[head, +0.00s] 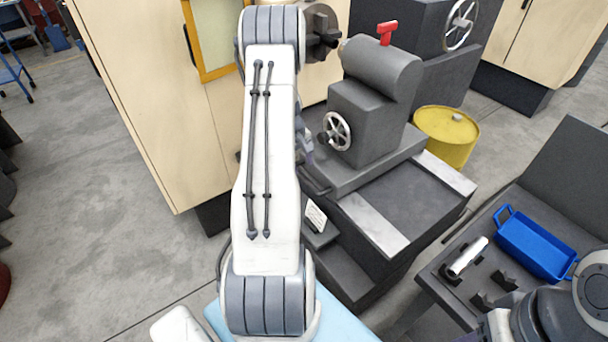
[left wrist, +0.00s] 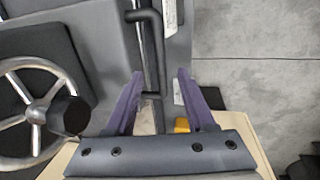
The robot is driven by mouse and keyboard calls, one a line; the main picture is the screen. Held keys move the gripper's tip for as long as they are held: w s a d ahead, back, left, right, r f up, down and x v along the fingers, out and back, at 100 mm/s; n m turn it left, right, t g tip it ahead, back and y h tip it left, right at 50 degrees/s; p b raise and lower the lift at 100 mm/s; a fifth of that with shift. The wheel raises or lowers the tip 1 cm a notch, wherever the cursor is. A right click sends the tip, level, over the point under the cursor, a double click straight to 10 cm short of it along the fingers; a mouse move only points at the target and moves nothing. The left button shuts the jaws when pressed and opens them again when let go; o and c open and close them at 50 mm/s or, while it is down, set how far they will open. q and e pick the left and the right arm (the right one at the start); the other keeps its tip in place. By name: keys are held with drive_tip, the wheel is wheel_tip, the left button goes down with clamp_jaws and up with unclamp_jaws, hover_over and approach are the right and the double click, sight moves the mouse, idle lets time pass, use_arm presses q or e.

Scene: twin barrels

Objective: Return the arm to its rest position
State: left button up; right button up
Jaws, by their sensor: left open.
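My left arm rises through the middle of the head view and hides part of the lathe. My left gripper (head: 307,150) is mostly hidden behind the arm, close to the lathe's front. In the left wrist view its two purple fingers (left wrist: 160,74) are apart with nothing gripped. A dark bent handle (left wrist: 152,45) shows beyond and between the fingertips; I cannot tell whether they touch it. A spoked handwheel (left wrist: 35,112) is left of the fingers. Part of my right arm shows at the lower right of the head view, its gripper out of view.
The grey lathe (head: 365,125) with a red knob (head: 387,32) stands right of my arm. A yellow barrel (head: 446,135) is behind it. A dark bench at right holds a blue tray (head: 535,245) and a silver cylinder (head: 466,257). The floor at left (head: 100,200) is clear.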

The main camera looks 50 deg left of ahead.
use_arm(q)
drive_tip(key=shift+s+r, duration=0.25)
drive_tip(key=shift+r, duration=0.9)
drive_tip(key=w+d+r+m, duration=0.2)
drive_tip(key=d+r, duration=0.1)
drive_tip(key=d, duration=0.4)
drive_tip(key=w+d+r+m, duration=0.3)
drive_tip(key=d, duration=0.4)
drive_tip(key=s+d+r+m+g+h, duration=0.1)
drive_tip(key=s+d+r+m, duration=0.15)
drive_tip(key=d, duration=0.65)
drive_tip(key=s+d+r+m, duration=0.2)
drive_tip(key=d+r+m, duration=0.15)
drive_tip(key=d, duration=0.55)
drive_tip(key=s+d+r+m, duration=0.2)
drive_tip(key=s+d+m, duration=0.4)
drive_tip(key=s, duration=0.5)
drive_tip(key=s+d+r+m+g, duration=0.1)
drive_tip(key=s+d+m, duration=0.5)
drive_tip(key=s, duration=0.5)
drive_tip(key=shift+d+r+m, duration=0.3)
drive_tip(key=shift+d+r, duration=0.05)
drive_tip(key=shift+d, duration=0.6)
